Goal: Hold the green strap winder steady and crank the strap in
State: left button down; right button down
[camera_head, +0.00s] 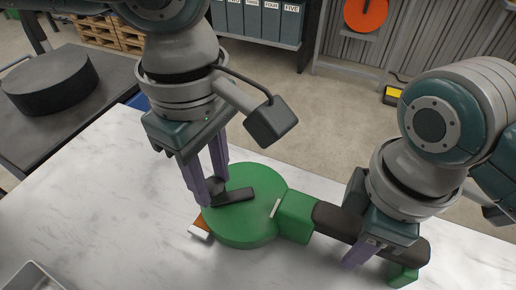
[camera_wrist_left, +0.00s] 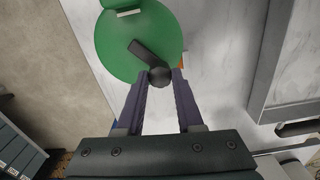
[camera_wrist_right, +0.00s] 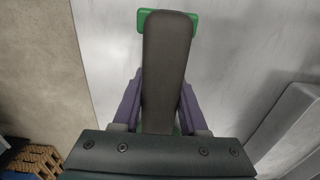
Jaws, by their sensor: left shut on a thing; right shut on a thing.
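The green strap winder (camera_head: 240,228) lies on the white marble table, with a round drum at its left and a dark handle (camera_head: 338,222) running to the right. A black crank (camera_head: 236,195) sits on top of the drum. My left gripper (camera_head: 211,198) is shut on the crank's round knob (camera_wrist_left: 160,77), at the drum's left edge. My right gripper (camera_head: 356,258) is shut around the dark handle, which lies between its fingers in the right wrist view (camera_wrist_right: 164,75). An orange strap end (camera_head: 199,228) with a pale tip sticks out at the drum's left.
A metal tray (camera_head: 32,278) stands at the table's front left. A dark round block (camera_head: 50,82) rests on a grey bench behind. Shelves of binders (camera_head: 262,18) stand at the back. The marble table (camera_head: 110,205) is clear left of the winder.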

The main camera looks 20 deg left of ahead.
pick_arm(q)
jog(key=m, duration=0.2)
jog(key=w+m, duration=0.1)
jog(key=m, duration=0.1)
jog(key=w+m, duration=0.1)
jog(key=m, duration=0.1)
jog(key=shift+a, duration=0.3)
dwell(0.4)
jog(key=c, duration=0.5)
grip_release()
jog(key=shift+c, duration=0.2)
notch_tip(320, 180, up, 12)
pick_arm(e)
jog(key=shift+c, duration=1.8)
grip_release()
